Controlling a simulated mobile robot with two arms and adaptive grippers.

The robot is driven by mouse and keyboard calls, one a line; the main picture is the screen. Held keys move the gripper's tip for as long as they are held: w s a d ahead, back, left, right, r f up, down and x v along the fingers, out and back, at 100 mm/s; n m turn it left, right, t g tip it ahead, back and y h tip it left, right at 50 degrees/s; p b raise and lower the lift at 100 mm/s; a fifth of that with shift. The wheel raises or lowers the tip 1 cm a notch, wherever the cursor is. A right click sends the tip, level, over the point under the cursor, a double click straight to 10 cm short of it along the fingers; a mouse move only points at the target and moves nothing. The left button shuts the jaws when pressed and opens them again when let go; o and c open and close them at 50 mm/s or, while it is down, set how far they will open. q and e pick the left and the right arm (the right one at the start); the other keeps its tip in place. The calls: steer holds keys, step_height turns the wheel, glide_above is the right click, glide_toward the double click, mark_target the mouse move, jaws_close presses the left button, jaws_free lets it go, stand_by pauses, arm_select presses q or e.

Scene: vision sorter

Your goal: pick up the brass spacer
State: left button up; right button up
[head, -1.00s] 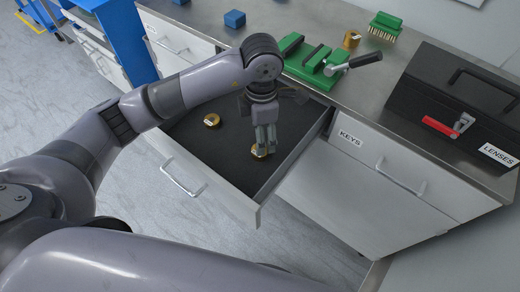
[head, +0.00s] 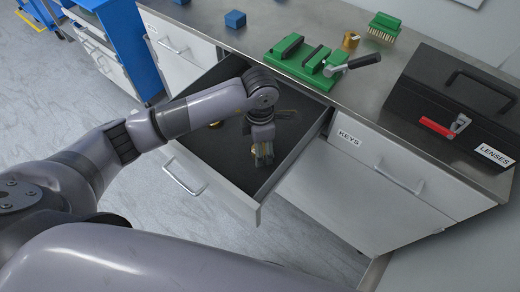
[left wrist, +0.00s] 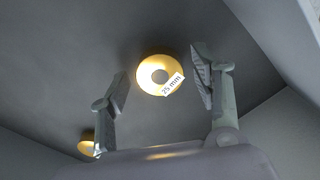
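A brass ring-shaped spacer with a white "25 mm" label (left wrist: 152,74) lies on the dark drawer floor, seen from above in the left wrist view. My left gripper (head: 263,161) reaches down into the open drawer (head: 192,148). Its two fingers are apart, one on each side of the ring in the left wrist view, with no clear contact. In the head view the fingers mostly hide this ring. A second brass piece (left wrist: 87,148) shows partly at the lower left of the wrist view; it also shows in the head view (head: 215,125), mostly covered by my arm. My right gripper is out of view.
The drawer walls surround the gripper. On the bench behind are a green vise (head: 306,65), a brass cylinder (head: 350,41), a green pin block (head: 384,27) and a blue block (head: 235,19). A black toolbox (head: 455,95) stands at the right.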

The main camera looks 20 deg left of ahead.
arm_select(q)
jaws_close()
stand_by(0.5)
steer(key=shift+r, duration=0.1)
